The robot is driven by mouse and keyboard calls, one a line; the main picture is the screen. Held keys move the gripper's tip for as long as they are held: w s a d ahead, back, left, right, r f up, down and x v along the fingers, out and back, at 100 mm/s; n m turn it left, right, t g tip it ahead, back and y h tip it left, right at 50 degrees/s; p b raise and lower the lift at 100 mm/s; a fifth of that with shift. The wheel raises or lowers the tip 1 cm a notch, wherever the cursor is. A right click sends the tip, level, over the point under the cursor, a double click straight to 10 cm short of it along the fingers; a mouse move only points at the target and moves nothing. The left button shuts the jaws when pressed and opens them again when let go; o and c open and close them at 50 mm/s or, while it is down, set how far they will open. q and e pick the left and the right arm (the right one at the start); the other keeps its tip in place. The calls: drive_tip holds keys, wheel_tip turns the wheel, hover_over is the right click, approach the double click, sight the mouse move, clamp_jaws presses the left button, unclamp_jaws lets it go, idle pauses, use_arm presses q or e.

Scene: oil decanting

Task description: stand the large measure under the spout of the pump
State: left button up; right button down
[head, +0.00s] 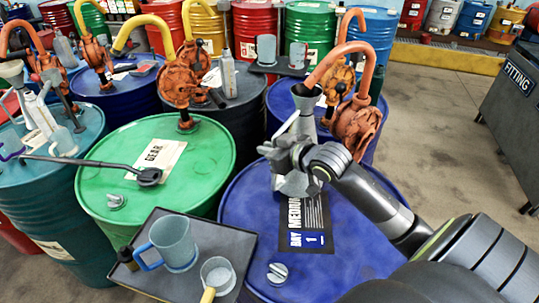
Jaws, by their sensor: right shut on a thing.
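My right gripper (287,160) is shut on a grey metal measure, which looks like the large measure (304,122). The measure has a tapering upper part and a wider lower part, and the fingers hide its middle. It is over the near blue drum (240,215). Its top is close below the end of the orange spout (321,68) of the rusty orange pump (356,124). I cannot tell whether its base touches the drum lid or whether its mouth is exactly under the spout. My left gripper is not in view.
A dark tray (222,236) at the front holds a clear jug (174,242) with a blue handle and a small cup (217,272). A label card (304,222) lies on the blue drum. A dark long-handled tool (100,163) lies over the green drum (205,150). Several pumps stand behind.

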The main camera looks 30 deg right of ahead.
wheel_tip(320, 180, down, 3)
drive_tip(key=shift+f+p, duration=0.1)
drive_tip(key=shift+p, duration=0.25)
drive_tip(key=shift+f, duration=0.15)
drive_tip(key=c, duration=1.5)
unclamp_jaws()
drive_tip(key=p+v, duration=0.1)
drive_tip(key=v, duration=1.1)
